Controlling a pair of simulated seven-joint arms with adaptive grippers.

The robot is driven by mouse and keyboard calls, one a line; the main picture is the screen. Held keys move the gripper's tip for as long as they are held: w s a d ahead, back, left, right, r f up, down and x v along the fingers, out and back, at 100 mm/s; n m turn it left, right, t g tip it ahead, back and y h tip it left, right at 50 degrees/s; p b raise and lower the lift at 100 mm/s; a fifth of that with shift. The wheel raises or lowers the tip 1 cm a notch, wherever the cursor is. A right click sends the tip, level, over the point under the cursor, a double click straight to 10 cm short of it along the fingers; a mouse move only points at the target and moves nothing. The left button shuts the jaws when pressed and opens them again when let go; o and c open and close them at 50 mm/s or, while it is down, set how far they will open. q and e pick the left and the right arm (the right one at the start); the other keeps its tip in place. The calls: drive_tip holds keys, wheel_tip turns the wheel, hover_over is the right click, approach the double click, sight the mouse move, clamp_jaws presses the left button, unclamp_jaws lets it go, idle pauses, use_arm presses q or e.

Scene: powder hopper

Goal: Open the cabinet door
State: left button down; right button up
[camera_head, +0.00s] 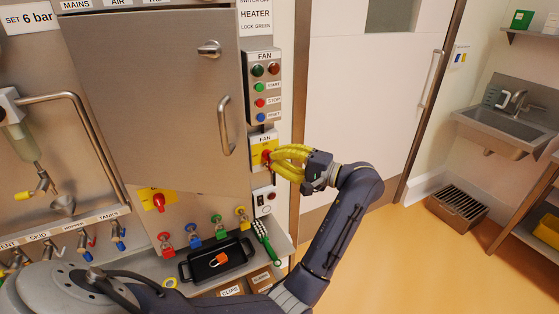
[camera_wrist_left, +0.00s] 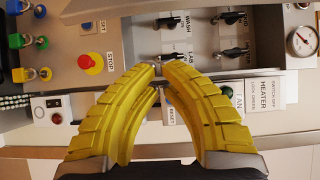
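The metal cabinet door (camera_head: 165,110) stands partly open, its right edge swung out from the wall. It carries a bar handle (camera_head: 226,125) and a knob (camera_head: 208,48). My left gripper (camera_head: 270,157) is right of the door's lower right edge, apart from the handle, in front of the lower FAN switch plate. Its yellow fingers (camera_wrist_left: 158,72) curve together at the tips, with nothing seen held. My right gripper is not in view.
A FAN button box (camera_head: 263,85) is right of the door. Below are a red switch (camera_head: 158,201), coloured padlocks and a black tray (camera_head: 216,262) holding a red padlock. A curved pipe (camera_head: 90,130) is at left.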

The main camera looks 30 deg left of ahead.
use_arm(q)
drive_tip(key=s+a, duration=0.4)
drive_tip(key=a, duration=0.1)
drive_tip(key=shift+a, duration=0.15)
idle(0.3)
drive_tip(key=shift+s, duration=0.1)
